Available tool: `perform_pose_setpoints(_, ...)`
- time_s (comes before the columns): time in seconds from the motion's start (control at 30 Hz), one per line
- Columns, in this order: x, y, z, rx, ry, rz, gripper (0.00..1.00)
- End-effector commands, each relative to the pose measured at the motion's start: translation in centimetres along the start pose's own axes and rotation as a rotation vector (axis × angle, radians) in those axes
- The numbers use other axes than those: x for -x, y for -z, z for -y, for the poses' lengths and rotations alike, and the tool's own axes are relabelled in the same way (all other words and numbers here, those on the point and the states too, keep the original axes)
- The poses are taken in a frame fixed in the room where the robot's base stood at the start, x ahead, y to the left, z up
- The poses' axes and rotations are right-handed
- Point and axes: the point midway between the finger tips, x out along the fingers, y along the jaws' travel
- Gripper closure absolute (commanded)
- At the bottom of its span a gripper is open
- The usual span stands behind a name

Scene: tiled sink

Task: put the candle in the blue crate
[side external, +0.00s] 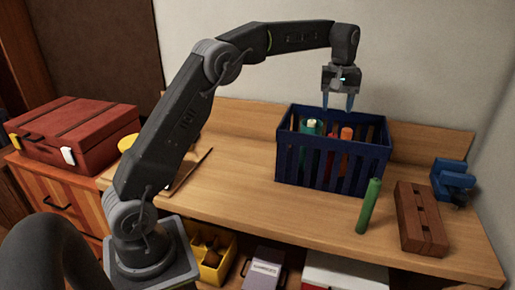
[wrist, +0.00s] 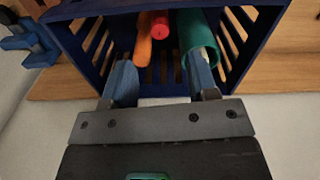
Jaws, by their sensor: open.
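The blue crate (side external: 283,160) stands on the bench and also shows in the wrist view (wrist: 64,42). My gripper (side external: 338,104) is open and empty above the crate, towards its back; its fingers (wrist: 160,76) also show in the wrist view. Inside the crate are an orange item (wrist: 143,38), a red item (wrist: 160,24) and a green cylinder (wrist: 196,34). I cannot tell for certain which of these is the candle. The slats partly hide the crate's contents in the side view.
A reddish-brown block (side external: 421,217) and a blue vise-like tool (side external: 453,180) are on the bench at right. A red toolbox (side external: 75,133) is at far left. The wall is close behind the crate. Bare bench lies in front of the crate.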

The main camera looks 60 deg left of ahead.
Motion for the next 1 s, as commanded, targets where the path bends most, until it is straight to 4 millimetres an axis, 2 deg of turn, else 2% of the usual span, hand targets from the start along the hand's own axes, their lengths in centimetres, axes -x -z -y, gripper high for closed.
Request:
perform_pose_setpoints(0.03, 1.5, -1.4, 0.4, -0.037, -0.015, -0.018, 0.47)
perform_pose_setpoints(0.2, 5.1, -7.1, 2.9, -0.207, -0.069, -0.090, 0.47)
perform_pose_setpoints(0.4, 6.9, -14.6, 7.4, -0.416, -0.126, -0.188, 0.47)
perform_pose_setpoints(0.57, 5.9, -20.4, 11.7, -0.581, -0.164, -0.272, 0.47)
perform_pose_setpoints(0.7, 3.7, -24.9, 15.3, -0.714, -0.190, -0.344, 0.47)
perform_pose_setpoints(0.83, 1.3, -27.6, 17.8, -0.807, -0.205, -0.395, 0.47)
perform_pose_setpoints(1.0, -0.6, -29.2, 19.2, -0.867, -0.213, -0.430, 0.47)
